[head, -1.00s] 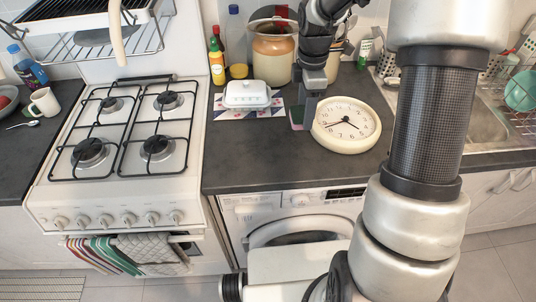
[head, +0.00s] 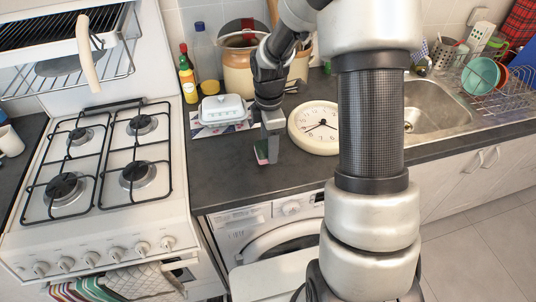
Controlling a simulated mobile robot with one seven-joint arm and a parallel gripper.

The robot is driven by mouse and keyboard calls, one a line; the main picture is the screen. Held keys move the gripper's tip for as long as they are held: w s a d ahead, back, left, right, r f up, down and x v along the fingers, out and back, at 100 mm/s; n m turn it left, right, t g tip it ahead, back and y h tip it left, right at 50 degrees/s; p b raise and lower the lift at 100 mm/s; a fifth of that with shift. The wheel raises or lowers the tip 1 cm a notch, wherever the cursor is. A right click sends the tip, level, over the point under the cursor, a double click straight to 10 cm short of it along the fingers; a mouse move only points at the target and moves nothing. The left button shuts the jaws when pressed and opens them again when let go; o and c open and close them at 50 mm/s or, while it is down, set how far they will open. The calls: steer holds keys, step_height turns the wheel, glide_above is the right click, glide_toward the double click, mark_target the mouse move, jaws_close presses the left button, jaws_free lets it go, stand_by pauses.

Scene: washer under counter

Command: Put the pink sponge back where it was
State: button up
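My gripper (head: 268,150) points down and appears shut on the sponge. Its fingers hide part of the sponge, and the far finger is not clearly seen. I cannot tell whether the sponge touches the counter.
The cream clock (head: 317,127) lies right of my gripper. A white butter dish (head: 223,109) sits on a patterned mat behind left. Bottles (head: 188,78) and a large jar (head: 238,70) stand at the back. The stove (head: 100,165) is left. The front-left counter (head: 222,180) is clear.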

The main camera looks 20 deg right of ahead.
steer(key=shift+f, duration=2)
steer(key=shift+f, duration=0.15)
steer(key=o, duration=0.9)
